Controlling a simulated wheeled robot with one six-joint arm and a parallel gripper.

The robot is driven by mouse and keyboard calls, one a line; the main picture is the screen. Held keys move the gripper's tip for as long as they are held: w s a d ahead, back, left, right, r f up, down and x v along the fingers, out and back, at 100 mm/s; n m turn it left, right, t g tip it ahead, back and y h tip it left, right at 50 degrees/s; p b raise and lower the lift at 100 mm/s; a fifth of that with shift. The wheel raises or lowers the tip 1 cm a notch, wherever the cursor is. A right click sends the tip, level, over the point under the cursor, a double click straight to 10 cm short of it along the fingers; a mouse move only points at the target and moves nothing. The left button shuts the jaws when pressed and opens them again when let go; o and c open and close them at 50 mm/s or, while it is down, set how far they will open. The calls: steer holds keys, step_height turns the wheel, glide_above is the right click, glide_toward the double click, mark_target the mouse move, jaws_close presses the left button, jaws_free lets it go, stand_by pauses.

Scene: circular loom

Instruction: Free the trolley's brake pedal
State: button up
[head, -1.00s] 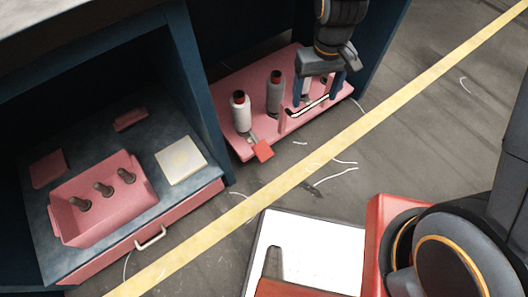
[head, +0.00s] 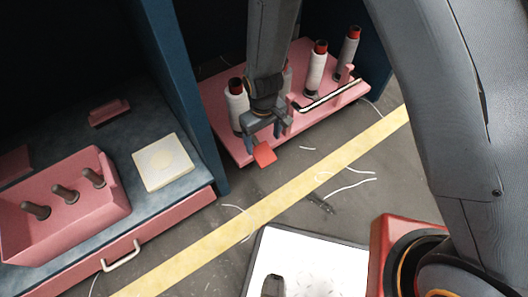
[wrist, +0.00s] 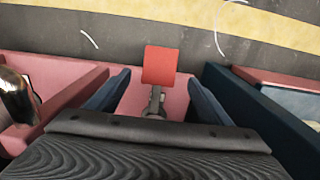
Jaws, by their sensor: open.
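The trolley (head: 237,151) is a low pink platform under the dark blue frame, with several thread cones standing on it. Its red brake pedal (head: 265,156) sticks out at the front edge near the left corner. In the wrist view the pedal (wrist: 160,65) is a red plate on a short metal stem, centred ahead of the fingers. My gripper (head: 266,136) is open and points down just above and behind the pedal plate. In the wrist view its two blue fingers (wrist: 155,100) stand on either side of the stem, with nothing held. I cannot tell whether they touch it.
A blue post (head: 180,90) stands close left of the trolley. Left of it is a bench with a pink peg box (head: 65,215) and a cream pad (head: 162,162).

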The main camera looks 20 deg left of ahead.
mark_target(263, 153)
step_height(263, 153, down, 7)
steer(key=b, duration=0.3)
steer(key=shift+f, duration=0.15)
steer(key=shift+c, duration=0.3)
